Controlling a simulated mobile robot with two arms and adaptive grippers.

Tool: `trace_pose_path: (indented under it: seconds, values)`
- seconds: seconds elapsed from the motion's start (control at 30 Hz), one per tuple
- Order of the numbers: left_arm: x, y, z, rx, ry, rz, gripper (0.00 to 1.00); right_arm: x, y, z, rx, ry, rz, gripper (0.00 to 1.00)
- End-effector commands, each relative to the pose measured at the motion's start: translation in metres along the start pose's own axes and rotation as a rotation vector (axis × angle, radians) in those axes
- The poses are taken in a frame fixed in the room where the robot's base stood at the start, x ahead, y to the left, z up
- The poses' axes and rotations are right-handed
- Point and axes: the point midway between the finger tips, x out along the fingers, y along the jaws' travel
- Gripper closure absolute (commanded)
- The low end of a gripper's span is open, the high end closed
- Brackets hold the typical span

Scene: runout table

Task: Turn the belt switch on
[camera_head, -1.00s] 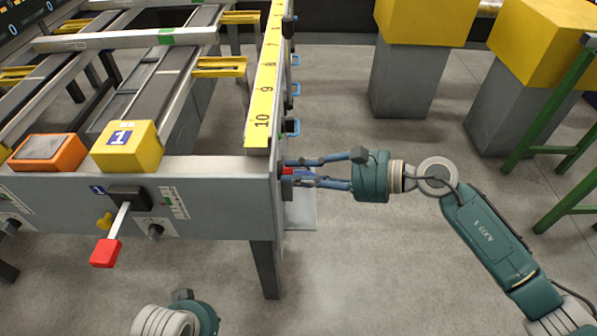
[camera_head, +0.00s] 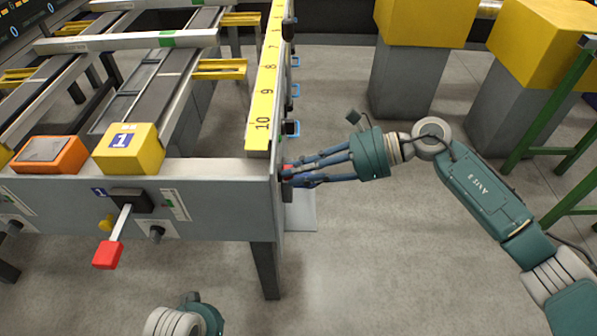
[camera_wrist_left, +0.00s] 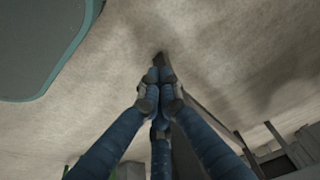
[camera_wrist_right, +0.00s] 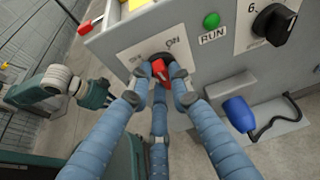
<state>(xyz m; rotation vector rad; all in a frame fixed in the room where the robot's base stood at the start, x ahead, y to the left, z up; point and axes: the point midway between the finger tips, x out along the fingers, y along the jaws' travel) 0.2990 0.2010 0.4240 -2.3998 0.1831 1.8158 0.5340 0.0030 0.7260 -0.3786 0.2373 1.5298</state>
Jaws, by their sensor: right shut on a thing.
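The belt switch (camera_wrist_right: 160,69) is a red knob on a dark round base, on a white plate marked ON at the end of the runout table. My right gripper (camera_wrist_right: 162,77) is shut on the knob, with fingertips on either side of it. In the head view, my right gripper (camera_head: 288,176) reaches the table's side from the right, and the fingers mostly hide the knob. I cannot tell which mark the knob points at. My left gripper (camera_wrist_left: 159,78) has its fingertips together, empty, above the floor; only its wrist shows in the head view.
A green RUN lamp (camera_wrist_right: 211,19) and a black dial (camera_wrist_right: 273,23) sit beside the switch plate. A red-handled lever (camera_head: 108,254) juts from the table front. Yellow-topped blocks (camera_head: 427,20) stand behind my right arm.

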Motion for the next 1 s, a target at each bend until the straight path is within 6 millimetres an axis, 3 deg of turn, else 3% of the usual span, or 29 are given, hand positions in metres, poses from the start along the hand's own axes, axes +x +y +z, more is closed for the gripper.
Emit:
trace_pose_path:
  seconds: [0.27, 0.6, 1.0]
  values:
    - [-0.026, -0.002, -0.004, -0.002, 0.014, -0.003, 1.0, 0.0, -0.005, 0.0, 0.241, 0.0, 0.098, 1.0]
    - [-0.077, -0.004, -0.005, -0.005, 0.04, -0.008, 1.0, 0.001, -0.009, -0.001, 0.53, -0.001, 0.218, 1.0]
    - [-0.062, -0.003, -0.001, -0.005, 0.037, -0.008, 1.0, 0.001, -0.011, -0.001, 0.76, -0.002, 0.313, 1.0]
